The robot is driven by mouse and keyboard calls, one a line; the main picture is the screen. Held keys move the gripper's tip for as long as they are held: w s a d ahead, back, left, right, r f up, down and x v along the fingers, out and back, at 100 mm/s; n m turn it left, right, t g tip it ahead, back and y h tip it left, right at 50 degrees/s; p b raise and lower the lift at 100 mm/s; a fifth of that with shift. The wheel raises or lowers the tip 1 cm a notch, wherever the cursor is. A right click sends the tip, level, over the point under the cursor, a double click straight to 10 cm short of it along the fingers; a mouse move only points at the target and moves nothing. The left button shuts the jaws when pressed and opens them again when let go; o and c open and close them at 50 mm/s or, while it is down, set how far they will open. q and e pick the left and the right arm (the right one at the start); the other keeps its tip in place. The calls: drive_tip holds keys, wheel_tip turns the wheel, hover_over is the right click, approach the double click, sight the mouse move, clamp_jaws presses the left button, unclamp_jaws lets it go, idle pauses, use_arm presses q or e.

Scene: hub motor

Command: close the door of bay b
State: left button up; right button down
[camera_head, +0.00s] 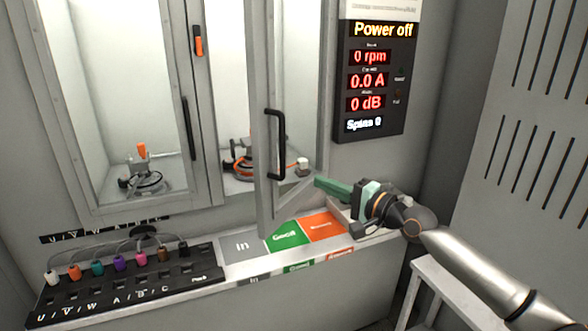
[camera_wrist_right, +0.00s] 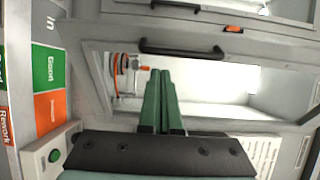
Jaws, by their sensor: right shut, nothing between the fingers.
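The right-hand bay's door (camera_head: 264,200) stands swung outward in the head view; its letter is not readable. Behind the door, a motor with orange parts (camera_head: 240,167) sits in the bay. My right gripper (camera_head: 318,183) is shut and empty, its green fingers pointing left beside the door's lower part. I cannot tell whether they touch it. In the right wrist view the green fingertips (camera_wrist_right: 163,75) lie together below the handle. My left gripper is out of view.
The left bay's door (camera_head: 120,205) is shut over another motor. An orange latch (camera_head: 198,41) is on the post between the bays. The shelf below has In, Good (camera_head: 288,236) and Rework (camera_head: 322,226) areas and a connector panel (camera_head: 130,280). A display (camera_head: 372,80) reads "Power off".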

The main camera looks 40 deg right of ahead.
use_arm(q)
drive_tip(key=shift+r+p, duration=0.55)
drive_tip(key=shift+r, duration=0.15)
use_arm(e)
drive_tip(key=w+a, duration=0.1)
drive_tip(key=w, duration=0.8)
drive_tip(key=shift+w+a, duration=0.15)
drive_tip(key=shift+a, duration=0.25)
drive_tip(key=shift+f, duration=0.1)
